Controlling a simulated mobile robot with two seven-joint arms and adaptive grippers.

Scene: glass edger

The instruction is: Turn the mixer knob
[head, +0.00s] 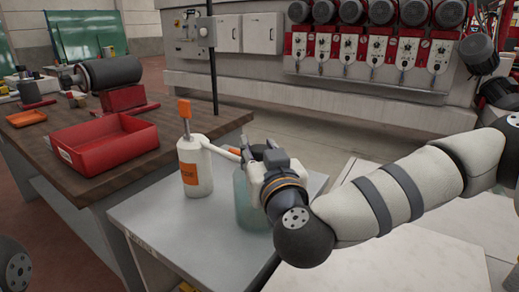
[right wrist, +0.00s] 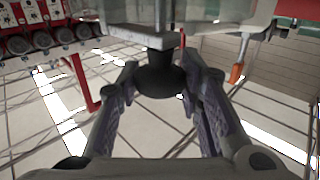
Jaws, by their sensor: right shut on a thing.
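The mixer knob (right wrist: 158,76) is a black, rounded knob below a pale plate in the right wrist view. My right gripper (right wrist: 158,88) has its two fingers on either side of it and is shut on it. In the head view my right gripper (head: 262,154) is at the top of a greenish translucent container (head: 243,205) on a grey table. The gripper and arm hide most of the knob and part of the container there. My left gripper is not in view.
A white bottle (head: 194,168) with an orange label and orange top stands close left of the container. A wooden workbench (head: 75,190) at left bears a red bin (head: 105,155). The grey table (head: 190,235) has bare room in front of the bottle. A machine with several red-backed gauges (head: 375,48) stands behind.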

